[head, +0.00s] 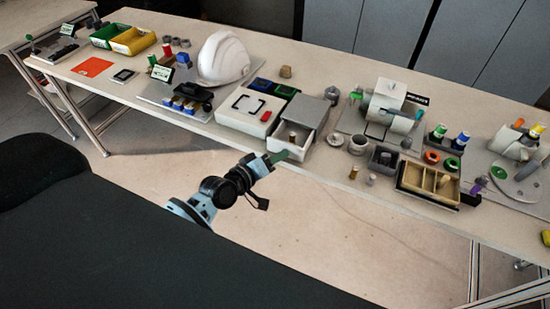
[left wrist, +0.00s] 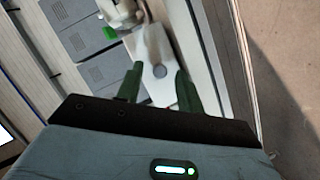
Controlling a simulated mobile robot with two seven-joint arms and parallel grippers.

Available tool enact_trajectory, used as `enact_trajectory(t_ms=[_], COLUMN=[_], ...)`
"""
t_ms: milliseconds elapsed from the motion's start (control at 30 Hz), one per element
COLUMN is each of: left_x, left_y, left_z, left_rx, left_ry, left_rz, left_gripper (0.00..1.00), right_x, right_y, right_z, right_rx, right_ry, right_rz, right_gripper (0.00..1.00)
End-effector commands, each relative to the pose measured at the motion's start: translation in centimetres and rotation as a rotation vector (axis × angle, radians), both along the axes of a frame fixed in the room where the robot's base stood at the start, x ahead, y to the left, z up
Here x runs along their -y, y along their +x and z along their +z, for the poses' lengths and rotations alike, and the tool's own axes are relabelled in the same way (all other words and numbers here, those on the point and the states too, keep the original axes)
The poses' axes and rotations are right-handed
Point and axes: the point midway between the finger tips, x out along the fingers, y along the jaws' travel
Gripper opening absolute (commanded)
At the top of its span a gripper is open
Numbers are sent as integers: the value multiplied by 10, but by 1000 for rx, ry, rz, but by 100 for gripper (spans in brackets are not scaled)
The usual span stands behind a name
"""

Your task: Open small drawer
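The small drawer (head: 291,147) is a white open-topped tray. It is pulled partly out of a white cabinet with a grey top (head: 308,109), and its inside shows a brown cylinder (head: 293,137). My left gripper (head: 281,156) has green fingers and is at the drawer's front. In the left wrist view the fingers of this gripper (left wrist: 160,76) are apart, with a blurred white surface and a round grey spot (left wrist: 160,71) between and beyond them. I cannot tell whether they touch the drawer. My right gripper is not in view.
A white box with a black-marked lid (head: 251,108) stands left of the drawer, and a white helmet shell (head: 222,58) is farther left. Free floor lies before the table.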

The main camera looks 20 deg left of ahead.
Motion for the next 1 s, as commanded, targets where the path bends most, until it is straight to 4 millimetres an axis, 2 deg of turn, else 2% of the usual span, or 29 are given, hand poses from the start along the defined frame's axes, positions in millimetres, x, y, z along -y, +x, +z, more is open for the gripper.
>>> enact_trajectory(t_ms=[167,600,767,1000], left_x=[-3,-24,-26,-27], left_y=[-7,-62,-70,-71], left_z=[1,14,17,18], left_rx=[0,-1,-1,0], left_ry=[0,1,0,0], left_rz=[0,0,-1,0], left_gripper=[37,37,37,37], right_x=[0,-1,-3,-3], right_y=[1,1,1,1], right_z=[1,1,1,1], right_rx=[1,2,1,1], right_ry=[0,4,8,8], right_rz=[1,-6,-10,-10], right_gripper=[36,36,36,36])
